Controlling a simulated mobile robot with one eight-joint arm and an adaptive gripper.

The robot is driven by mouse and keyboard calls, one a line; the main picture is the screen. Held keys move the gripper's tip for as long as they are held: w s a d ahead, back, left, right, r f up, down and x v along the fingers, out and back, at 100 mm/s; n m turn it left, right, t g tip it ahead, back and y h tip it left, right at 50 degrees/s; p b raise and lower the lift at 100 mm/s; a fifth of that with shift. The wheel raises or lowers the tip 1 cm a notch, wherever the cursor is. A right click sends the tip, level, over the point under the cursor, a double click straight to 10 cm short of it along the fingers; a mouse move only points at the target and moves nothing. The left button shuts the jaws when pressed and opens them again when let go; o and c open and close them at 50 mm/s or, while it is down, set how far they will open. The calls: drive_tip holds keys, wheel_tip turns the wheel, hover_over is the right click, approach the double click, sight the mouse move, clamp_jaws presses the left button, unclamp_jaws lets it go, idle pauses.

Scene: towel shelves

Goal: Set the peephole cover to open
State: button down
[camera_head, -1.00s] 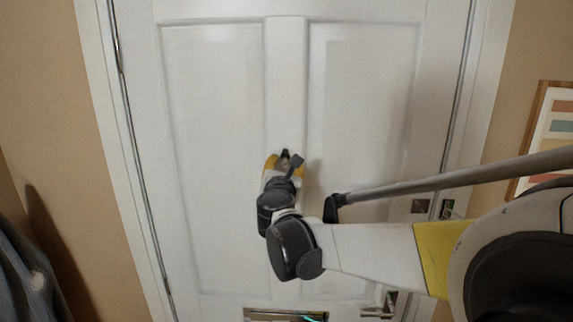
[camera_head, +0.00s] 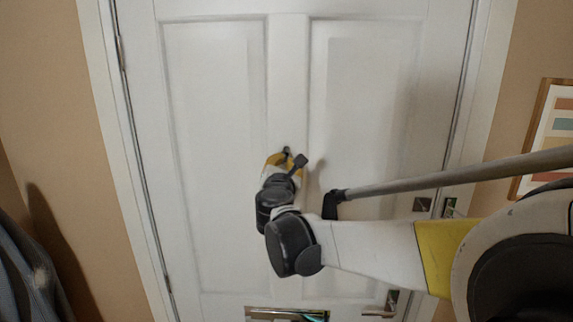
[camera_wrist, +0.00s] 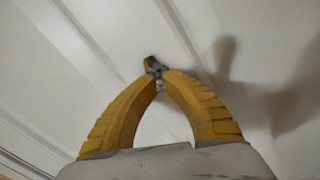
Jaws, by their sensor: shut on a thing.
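The peephole cover (camera_wrist: 152,65) is a small dark metal piece on the middle panel strip of the white door (camera_head: 215,130). In the wrist view it sits right at the tips of my gripper (camera_wrist: 157,77), whose yellow fingers close together on it. In the head view my gripper (camera_head: 285,158) is against the door's centre, and a small dark part of the cover (camera_head: 287,150) shows at the fingertips. The fingers and wrist hide most of the cover, so I cannot tell its exact position.
A letter slot (camera_head: 287,314) and a door handle (camera_head: 381,304) are low on the door. A lock (camera_head: 422,205) is at the right edge. A framed picture (camera_head: 548,140) hangs on the right wall. A dark garment (camera_head: 25,265) hangs at the left.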

sight(275, 146)
drive_tip(key=a+m, duration=0.1)
drive_tip(key=m, duration=0.3)
drive_tip(key=r+m+b, duration=0.1)
drive_tip(key=m, duration=0.4)
drive_tip(key=a+r+m, duration=0.1)
drive_tip(key=m, duration=0.3)
drive_tip(key=shift+a+r+m+b, duration=0.2)
drive_tip(key=shift+a+m+b, duration=0.1)
drive_tip(key=shift+a+b, duration=0.1)
drive_tip(key=shift+r+m, duration=0.25)
drive_tip(key=shift+m, duration=0.65)
drive_tip(key=shift+r+m, duration=0.25)
drive_tip(key=shift+m, duration=0.65)
drive_tip(key=c, duration=1.4)
unclamp_jaws()
